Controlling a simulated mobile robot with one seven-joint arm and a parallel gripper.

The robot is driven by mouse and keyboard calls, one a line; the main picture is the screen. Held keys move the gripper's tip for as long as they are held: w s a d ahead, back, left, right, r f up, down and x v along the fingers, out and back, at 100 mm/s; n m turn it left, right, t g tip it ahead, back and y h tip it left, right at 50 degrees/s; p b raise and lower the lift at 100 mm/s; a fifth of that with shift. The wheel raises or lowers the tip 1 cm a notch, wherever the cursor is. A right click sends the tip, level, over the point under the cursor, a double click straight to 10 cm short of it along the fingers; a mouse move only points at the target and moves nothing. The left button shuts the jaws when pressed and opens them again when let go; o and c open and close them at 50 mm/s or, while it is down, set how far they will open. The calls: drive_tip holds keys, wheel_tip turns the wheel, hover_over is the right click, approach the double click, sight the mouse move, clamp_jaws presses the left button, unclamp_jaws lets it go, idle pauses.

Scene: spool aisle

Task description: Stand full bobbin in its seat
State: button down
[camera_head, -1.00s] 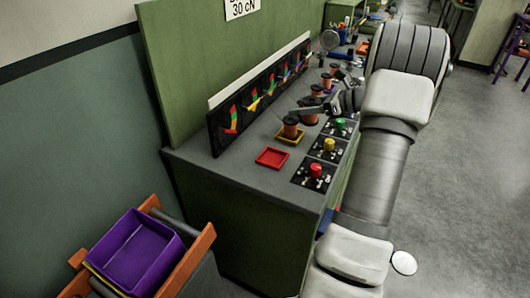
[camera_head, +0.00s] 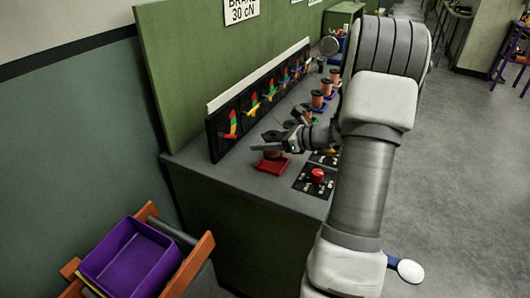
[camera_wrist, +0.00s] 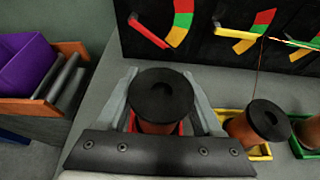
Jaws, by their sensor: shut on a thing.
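My gripper (camera_head: 272,147) is shut on a copper-coloured bobbin (camera_wrist: 158,128) with a black top flange. The bobbin is upright between the two grey fingers in the wrist view. In the head view the held bobbin (camera_head: 272,155) is directly over the red square seat (camera_head: 270,168), on the near end of the grey bench. Red edges of the seat (camera_wrist: 182,128) show beside the bobbin in the wrist view. I cannot tell whether the bobbin's base touches the seat; the fingers and flange hide it.
A bobbin (camera_wrist: 262,120) stands in the yellow seat (camera_wrist: 262,153) to the right. More bobbins (camera_head: 317,99) line the bench beyond. Dark gauge panels (camera_head: 229,132) stand behind. A red knob (camera_head: 317,175) is in front. A purple bin (camera_head: 132,258) is at lower left.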

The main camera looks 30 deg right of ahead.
drive_tip(key=shift+f+b, duration=0.35)
drive_tip(key=shift+f, duration=1.4)
drive_tip(key=shift+f, duration=0.15)
drive_tip(key=shift+c, duration=0.2)
unclamp_jaws()
drive_tip(key=shift+r, duration=0.25)
drive_tip(key=p+v, duration=0.1)
drive_tip(key=v, duration=1.1)
drive_tip(key=shift+f+p, duration=0.15)
drive_tip(key=shift+p, duration=0.15)
